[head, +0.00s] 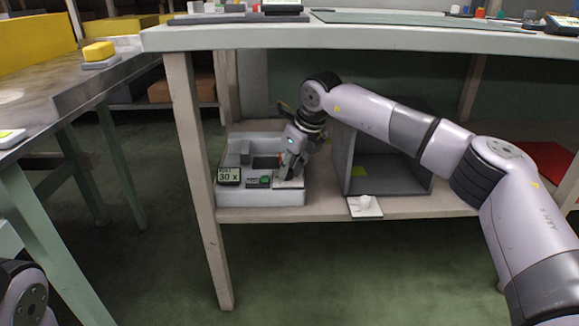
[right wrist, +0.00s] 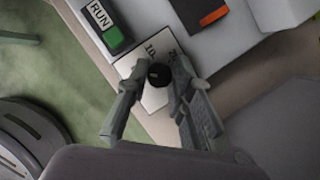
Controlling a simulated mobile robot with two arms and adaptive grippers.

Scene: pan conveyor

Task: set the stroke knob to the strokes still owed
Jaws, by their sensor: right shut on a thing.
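The grey machine (head: 262,196) stands on the lower shelf under the bench. A small display (head: 229,176) on its front reads "30 X", with a smaller line above it that is hard to read. My right gripper (head: 288,176) reaches down at the machine's right front corner. In the right wrist view the round black stroke knob (right wrist: 159,74) sits on a white dial plate (right wrist: 153,98) between the fingers of my right gripper (right wrist: 156,80), which is shut on it. Dial marks show only partly; one looks like "10". My left gripper is out of view.
A green button (head: 265,181), labelled RUN in the wrist view, is left of the knob. A grey open box (head: 392,196) stands right of the machine, with a white plate (head: 364,207) before it. The bench top (head: 350,38) lies above the arm.

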